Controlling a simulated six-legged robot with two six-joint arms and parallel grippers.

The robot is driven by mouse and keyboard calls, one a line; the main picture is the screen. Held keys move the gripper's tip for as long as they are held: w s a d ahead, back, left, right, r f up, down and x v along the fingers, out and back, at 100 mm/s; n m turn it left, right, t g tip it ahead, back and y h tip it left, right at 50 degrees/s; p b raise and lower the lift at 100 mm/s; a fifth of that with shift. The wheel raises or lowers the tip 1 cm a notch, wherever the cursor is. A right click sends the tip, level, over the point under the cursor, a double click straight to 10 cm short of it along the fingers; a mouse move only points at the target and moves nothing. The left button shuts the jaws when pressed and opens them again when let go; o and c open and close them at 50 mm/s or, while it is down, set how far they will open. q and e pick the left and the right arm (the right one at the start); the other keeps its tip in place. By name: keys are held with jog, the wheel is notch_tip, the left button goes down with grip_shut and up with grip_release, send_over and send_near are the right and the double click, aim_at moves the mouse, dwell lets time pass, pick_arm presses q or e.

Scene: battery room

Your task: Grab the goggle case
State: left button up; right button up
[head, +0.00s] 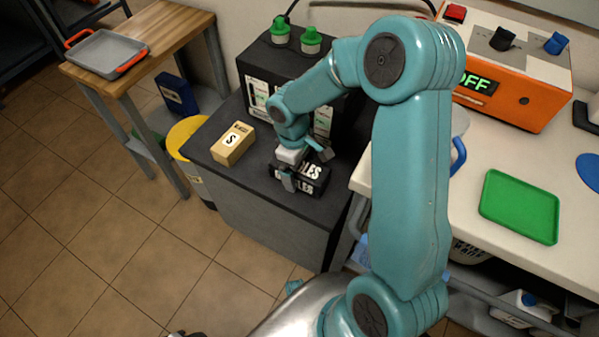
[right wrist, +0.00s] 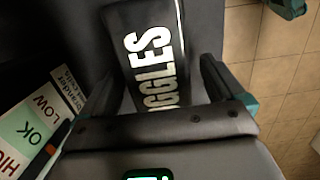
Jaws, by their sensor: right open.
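The goggle case (head: 314,178) is a black box with white lettering, lying on the dark cabinet top in the head view. It also shows in the right wrist view (right wrist: 146,50), where the letters "GGLES" can be read. My right gripper (head: 304,168) is open, over the case. In the right wrist view, its two fingers stand on either side of the near part of the case, with a gap visible at the right finger. The gripper palm hides the near end of the case. My left gripper does not show clearly in either view.
A black battery unit with green caps (head: 311,40) stands behind. A white counter on the right holds a green tray (head: 519,206) and an orange device (head: 520,80).

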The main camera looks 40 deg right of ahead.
jog(key=c, duration=1.2)
jog(key=shift+w, duration=0.1)
